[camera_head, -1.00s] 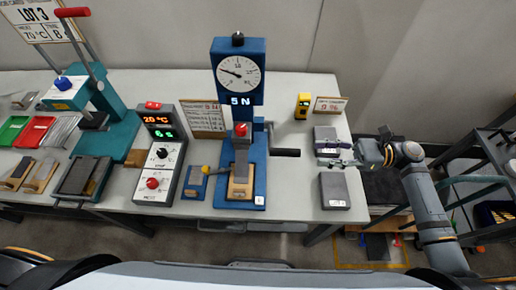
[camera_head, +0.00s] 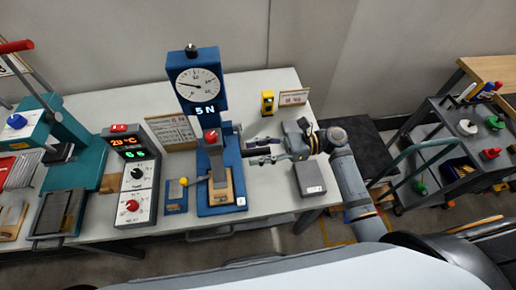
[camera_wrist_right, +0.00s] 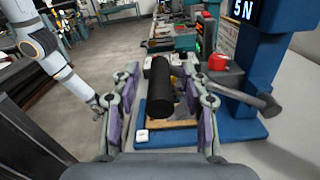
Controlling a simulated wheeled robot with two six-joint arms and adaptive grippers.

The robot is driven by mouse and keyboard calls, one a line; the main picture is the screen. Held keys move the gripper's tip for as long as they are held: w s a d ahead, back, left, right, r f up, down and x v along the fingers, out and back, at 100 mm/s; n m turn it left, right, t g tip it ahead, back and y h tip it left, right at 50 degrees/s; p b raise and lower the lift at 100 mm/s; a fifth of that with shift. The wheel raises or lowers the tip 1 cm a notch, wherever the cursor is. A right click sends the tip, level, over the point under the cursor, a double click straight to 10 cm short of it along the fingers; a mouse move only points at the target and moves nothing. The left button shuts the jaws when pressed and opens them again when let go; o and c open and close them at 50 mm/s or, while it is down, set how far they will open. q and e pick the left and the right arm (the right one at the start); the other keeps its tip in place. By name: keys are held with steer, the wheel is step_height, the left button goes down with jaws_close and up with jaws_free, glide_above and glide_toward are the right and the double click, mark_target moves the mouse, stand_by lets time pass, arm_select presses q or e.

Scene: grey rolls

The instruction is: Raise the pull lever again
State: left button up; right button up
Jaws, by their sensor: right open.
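The pull tester (camera_head: 207,118) is a blue stand with a round dial and a 5 N display. Its lever (camera_wrist_right: 240,96), a grey rod from a dark hub on the stand's side, ends in a thick black grip (camera_wrist_right: 160,92). My right gripper (camera_wrist_right: 160,108) is open, with one finger on each side of the black grip; contact cannot be told. In the head view, my right gripper (camera_head: 258,151) is close beside the stand's right side and hides most of the lever. A red knob (camera_head: 212,137) sits on the stand's front.
A grey block (camera_head: 309,178) lies on the table near my right wrist. A yellow device (camera_head: 267,103) and a small sign (camera_head: 293,97) stand behind. The control box (camera_head: 131,178) and the teal press (camera_head: 86,142) are to the left. A cart (camera_head: 465,150) stands right.

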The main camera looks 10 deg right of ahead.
arm_select(q)
steer(key=shift+d, duration=0.2)
arm_select(e)
steer(key=shift+c, duration=0.3)
jaws_close()
arm_select(q)
steer(key=shift+d, duration=0.1)
